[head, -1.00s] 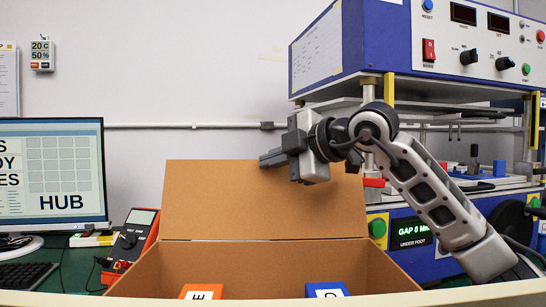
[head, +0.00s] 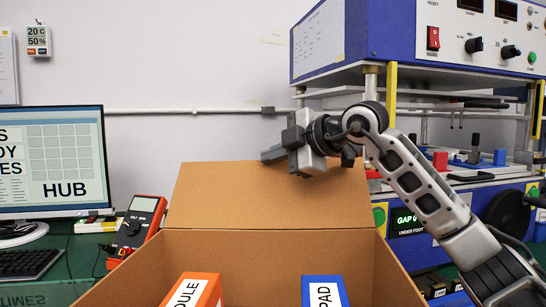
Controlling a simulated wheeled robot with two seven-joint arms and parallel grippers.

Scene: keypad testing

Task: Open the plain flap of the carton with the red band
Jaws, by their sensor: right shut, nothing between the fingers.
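An open brown carton (head: 258,250) fills the bottom middle of the head view. Its far flap (head: 225,195) is plain and stands up, leaning back from the far rim. No red band shows on the carton parts in view. Inside stand an orange box (head: 195,290) with partly cut-off lettering ending in "ULE" and a blue box (head: 325,292) reading "PAD". My right gripper (head: 272,153) is shut and empty, its fingers pointing left at the flap's top edge. I cannot tell whether it touches the flap. My left gripper is out of view.
A red and black multimeter (head: 137,225) stands left of the carton, beyond it a monitor (head: 52,165) and keyboard (head: 28,263). A large blue and white test machine (head: 420,40) stands at the right behind my right arm.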

